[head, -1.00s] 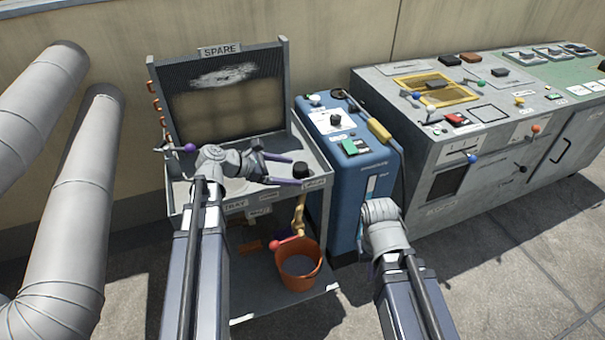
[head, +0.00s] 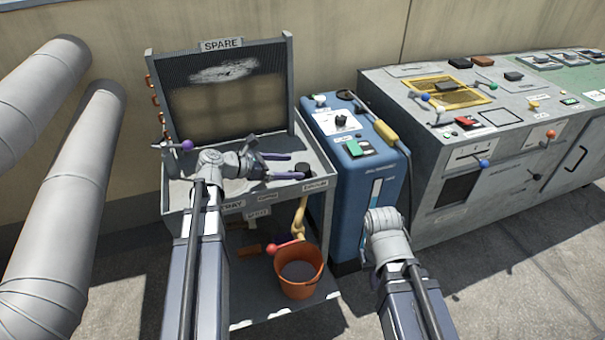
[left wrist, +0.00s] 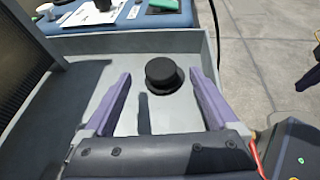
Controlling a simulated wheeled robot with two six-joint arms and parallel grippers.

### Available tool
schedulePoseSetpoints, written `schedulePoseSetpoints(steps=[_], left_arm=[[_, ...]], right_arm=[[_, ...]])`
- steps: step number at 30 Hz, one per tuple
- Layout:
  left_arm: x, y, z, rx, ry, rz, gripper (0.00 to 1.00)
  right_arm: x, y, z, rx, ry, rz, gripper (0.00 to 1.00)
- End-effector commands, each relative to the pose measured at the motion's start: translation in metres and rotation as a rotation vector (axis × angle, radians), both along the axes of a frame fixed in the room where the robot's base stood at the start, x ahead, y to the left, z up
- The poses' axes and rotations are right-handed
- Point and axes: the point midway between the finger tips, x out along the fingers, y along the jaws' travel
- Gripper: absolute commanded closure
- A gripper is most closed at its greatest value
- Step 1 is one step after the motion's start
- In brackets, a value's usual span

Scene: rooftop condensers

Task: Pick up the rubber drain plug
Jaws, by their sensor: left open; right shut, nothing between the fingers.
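The black round rubber drain plug (left wrist: 163,73), with a wide brim and raised top, sits on the grey tray floor (left wrist: 90,105) in the left wrist view. In the head view the plug (head: 303,170) is small at the tray's right end. My left gripper (left wrist: 160,82) is open, its purple fingers pointing at the plug. The plug lies between the fingertips, closer to the right one, with nothing gripped. In the head view the left gripper (head: 298,166) is over the tray. A purple fingertip (left wrist: 308,77) at the left wrist view's right edge looks like my shut right gripper.
The tray stand (head: 176,219) has a tall SPARE coil panel (head: 220,95) behind. A blue machine (head: 345,190) stands close on the right, then a grey console (head: 440,165). An orange bucket (head: 299,285) is on the shelf below. Large pipes (head: 70,190) stand left.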

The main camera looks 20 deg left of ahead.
Motion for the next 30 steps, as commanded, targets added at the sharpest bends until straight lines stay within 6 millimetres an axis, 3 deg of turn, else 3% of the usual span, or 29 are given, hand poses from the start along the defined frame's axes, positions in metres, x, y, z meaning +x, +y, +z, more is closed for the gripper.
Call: schedulePoseSetpoints(steps=[8,18,24,30], left_arm=[[0.007,-0.008,-0.007,0.000,0.000,-0.001,0.07],[0.032,-0.037,-0.025,0.000,0.000,-0.001,0.07],[0.032,-0.038,-0.024,0.000,0.000,0.001,0.07],[0.032,-0.038,-0.024,0.000,0.000,0.000,0.28]], right_arm=[[0.000,0.000,-0.007,-0.001,0.000,0.000,1.00],[0.000,-0.001,-0.025,-0.004,-0.001,0.001,1.00],[0.000,-0.001,-0.023,-0.005,-0.002,0.001,1.00],[0.000,-0.001,-0.023,-0.005,-0.002,0.001,1.00]])
